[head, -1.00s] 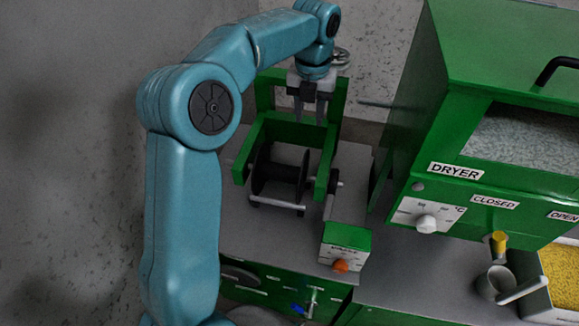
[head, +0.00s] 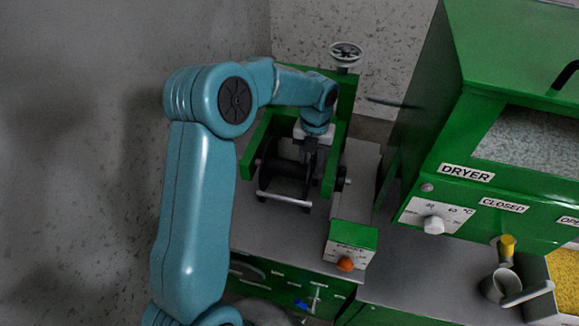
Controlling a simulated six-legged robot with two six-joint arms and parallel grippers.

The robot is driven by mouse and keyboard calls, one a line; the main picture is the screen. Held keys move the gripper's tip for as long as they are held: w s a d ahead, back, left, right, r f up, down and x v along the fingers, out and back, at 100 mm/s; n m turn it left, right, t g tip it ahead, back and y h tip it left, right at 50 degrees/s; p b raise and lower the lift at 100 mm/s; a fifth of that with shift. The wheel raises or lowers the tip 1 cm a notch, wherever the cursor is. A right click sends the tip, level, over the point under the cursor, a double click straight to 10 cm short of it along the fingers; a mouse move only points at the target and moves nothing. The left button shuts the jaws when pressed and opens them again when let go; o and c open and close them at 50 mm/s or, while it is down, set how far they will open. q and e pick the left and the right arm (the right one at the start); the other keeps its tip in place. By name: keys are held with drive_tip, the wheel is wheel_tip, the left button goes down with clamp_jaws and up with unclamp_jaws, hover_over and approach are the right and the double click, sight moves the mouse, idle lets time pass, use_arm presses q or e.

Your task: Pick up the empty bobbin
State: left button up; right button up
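The black bobbin (head: 282,169) sits in a green winder frame (head: 333,163), between its two side walls. It looks empty; I see no cable on it. My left gripper (head: 308,158) points down over the bobbin's right part, inside the frame. Its dark fingers overlap the dark bobbin, so I cannot tell whether they are open or touching it. My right gripper is not in view.
A light rod (head: 284,198) runs in front of the bobbin. A small control box (head: 350,250) with an orange knob stands at front right. The green dryer (head: 455,120) fills the right side. A handwheel (head: 346,53) rises behind.

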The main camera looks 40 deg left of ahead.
use_arm(q)
drive_tip(key=shift+f, duration=0.35)
drive_tip(key=shift+s+d+r, duration=0.1)
drive_tip(key=shift+s, duration=0.1)
drive_tip(key=shift+w, duration=0.15)
clamp_jaws()
idle(0.8)
